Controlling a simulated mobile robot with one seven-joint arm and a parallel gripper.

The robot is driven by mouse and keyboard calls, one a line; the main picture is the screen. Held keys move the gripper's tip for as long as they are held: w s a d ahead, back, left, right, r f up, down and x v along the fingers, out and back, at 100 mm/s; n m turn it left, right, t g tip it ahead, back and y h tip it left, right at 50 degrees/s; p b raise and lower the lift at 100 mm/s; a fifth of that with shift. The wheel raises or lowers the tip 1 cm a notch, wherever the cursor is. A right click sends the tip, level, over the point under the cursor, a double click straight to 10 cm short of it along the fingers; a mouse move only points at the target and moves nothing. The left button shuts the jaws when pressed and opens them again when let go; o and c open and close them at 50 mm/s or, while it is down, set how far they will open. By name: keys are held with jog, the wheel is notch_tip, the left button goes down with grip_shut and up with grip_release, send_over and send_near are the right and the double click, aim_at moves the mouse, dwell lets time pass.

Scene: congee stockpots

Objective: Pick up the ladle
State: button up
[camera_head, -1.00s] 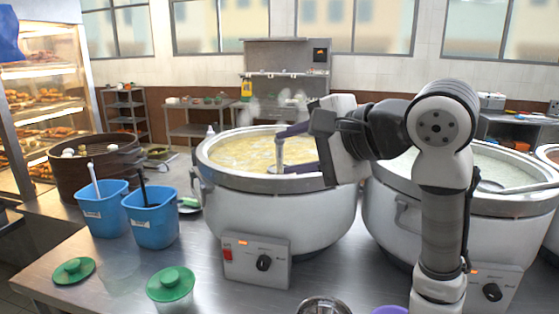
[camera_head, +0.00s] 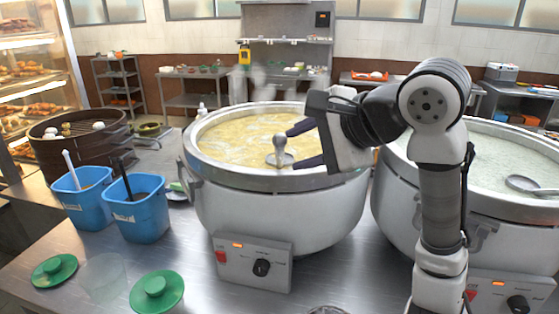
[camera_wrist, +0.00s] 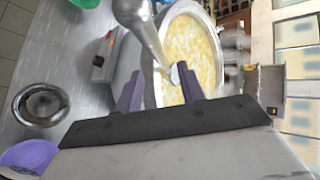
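A metal ladle (camera_head: 280,156) stands at the near side of the left stockpot (camera_head: 270,215), which holds yellowish congee. My gripper (camera_head: 293,147) is over this pot's near-right rim. Its two purple fingers point left and are spread apart, with the ladle just off their tips. In the wrist view the open fingers (camera_wrist: 159,72) show the ladle near the tips; I cannot tell whether they touch it. Another ladle (camera_head: 530,185) rests in the right stockpot (camera_head: 410,200) of pale congee.
Blue bins (camera_head: 140,215) and a round dark steamer (camera_head: 85,150) stand left of the pots. Green lids (camera_head: 157,292) lie in front. A metal bowl (camera_wrist: 40,104) and purple bowl (camera_wrist: 28,157) show in the wrist view. The pot rims lie close to my arm.

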aim_at(280, 158)
jog(key=p+x, duration=0.1)
jog(key=x, duration=0.5)
jog(key=shift+w+a+p, duration=0.1)
jog(key=shift+w+p, duration=0.15)
jog(key=shift+p, duration=0.05)
grip_shut()
dwell(1.2)
